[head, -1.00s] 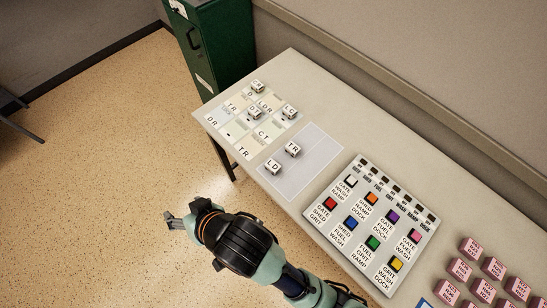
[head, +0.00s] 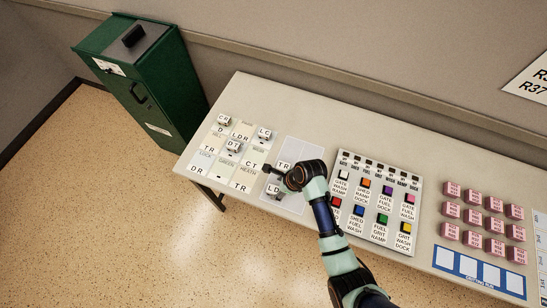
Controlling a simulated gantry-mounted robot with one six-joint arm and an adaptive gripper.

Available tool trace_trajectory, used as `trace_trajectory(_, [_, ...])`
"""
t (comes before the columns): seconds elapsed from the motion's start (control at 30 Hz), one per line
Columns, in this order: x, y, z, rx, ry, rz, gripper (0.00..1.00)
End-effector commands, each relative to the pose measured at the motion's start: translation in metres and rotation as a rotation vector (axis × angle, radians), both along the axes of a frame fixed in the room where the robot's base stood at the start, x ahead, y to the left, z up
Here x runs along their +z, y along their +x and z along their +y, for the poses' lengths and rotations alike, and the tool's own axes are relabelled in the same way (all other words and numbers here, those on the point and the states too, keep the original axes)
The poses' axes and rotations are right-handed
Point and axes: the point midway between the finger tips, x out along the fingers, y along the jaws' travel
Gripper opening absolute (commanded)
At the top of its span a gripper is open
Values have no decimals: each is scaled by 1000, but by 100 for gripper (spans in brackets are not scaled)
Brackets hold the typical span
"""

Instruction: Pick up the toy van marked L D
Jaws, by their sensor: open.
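The toy van marked L D (head: 273,190) is a small white block with dark letters. It sits on the pale grey-lilac panel (head: 310,148) on the table. My gripper (head: 272,173) is over that panel, just behind the L D van in the picture, and close to it. It is open. I cannot tell whether it touches the van. Another white van marked TR (head: 284,166) stands on the same panel, partly hidden by my gripper and wrist.
To the left, a lettered grid board (head: 210,156) carries white vans marked CR (head: 224,120), LC (head: 264,134) and DT (head: 233,146). A coloured button panel (head: 398,165) lies to the right, with several pink blocks (head: 472,213) beyond. A green cabinet (head: 140,75) stands at the table's left end.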

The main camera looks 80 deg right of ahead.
Motion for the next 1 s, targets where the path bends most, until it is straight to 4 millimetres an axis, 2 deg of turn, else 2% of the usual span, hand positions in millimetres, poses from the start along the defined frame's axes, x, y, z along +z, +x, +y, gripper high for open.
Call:
trace_trajectory(0.2, [-33,13,-3,2,0,1,68])
trace_trajectory(0.3, [-44,18,-3,2,-1,1,68])
trace_trajectory(0.57, [-46,20,-4,1,-3,0,68])
trace_trajectory(0.93, [-46,20,-3,1,-3,0,6])
trace_trajectory(1.0, [-46,20,-3,1,-3,0,6])
